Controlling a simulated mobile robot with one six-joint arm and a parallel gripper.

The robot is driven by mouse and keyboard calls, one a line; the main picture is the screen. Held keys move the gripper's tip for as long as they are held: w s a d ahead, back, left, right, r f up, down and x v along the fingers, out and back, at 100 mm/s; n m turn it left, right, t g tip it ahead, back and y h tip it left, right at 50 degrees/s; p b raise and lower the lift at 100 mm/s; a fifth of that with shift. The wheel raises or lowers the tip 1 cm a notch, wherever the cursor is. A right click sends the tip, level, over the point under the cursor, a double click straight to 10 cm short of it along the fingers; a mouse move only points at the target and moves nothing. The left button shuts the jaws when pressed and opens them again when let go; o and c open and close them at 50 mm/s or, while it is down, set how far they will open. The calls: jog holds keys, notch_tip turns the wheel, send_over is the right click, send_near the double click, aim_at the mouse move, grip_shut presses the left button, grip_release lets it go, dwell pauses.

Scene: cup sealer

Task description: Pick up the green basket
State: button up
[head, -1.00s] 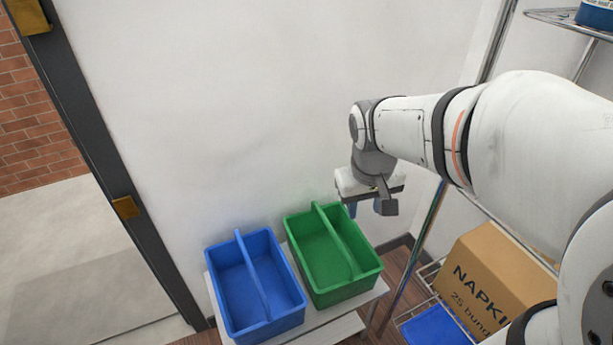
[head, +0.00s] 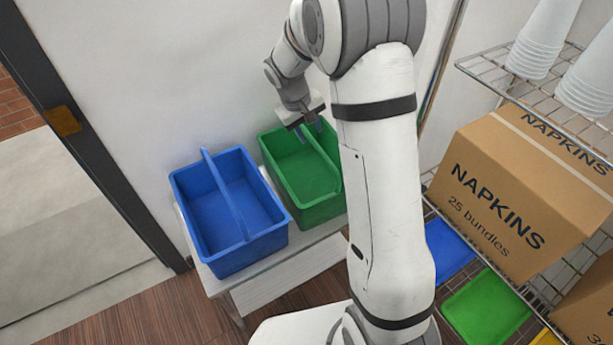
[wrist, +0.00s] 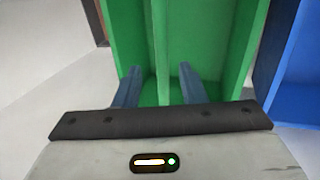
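The green basket (head: 321,209) stands on a small white table, right beside the blue basket, and has a raised central handle along its middle. My arm hides part of its right side in the head view. My gripper (head: 310,122) is over the back part of the green basket. In the wrist view my gripper (wrist: 159,78) is open, with one finger on each side of the green basket's (wrist: 222,55) handle (wrist: 161,45). Gaps show between the fingers and the handle.
The blue basket (head: 255,247) is close on the left, on the same white table (head: 290,262). A wire rack on the right holds a napkins box (head: 500,200), cup stacks (head: 543,40) and blue and green trays (head: 487,308). A wall stands behind the baskets.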

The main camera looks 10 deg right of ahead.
aim_at(311, 139)
jog(key=b+x, duration=0.1)
jog(key=x, duration=0.4)
jog(key=shift+s+a, duration=0.1)
jog(key=shift+a, duration=0.1)
grip_shut()
jog(key=shift+r, duration=0.1)
dwell(1.0)
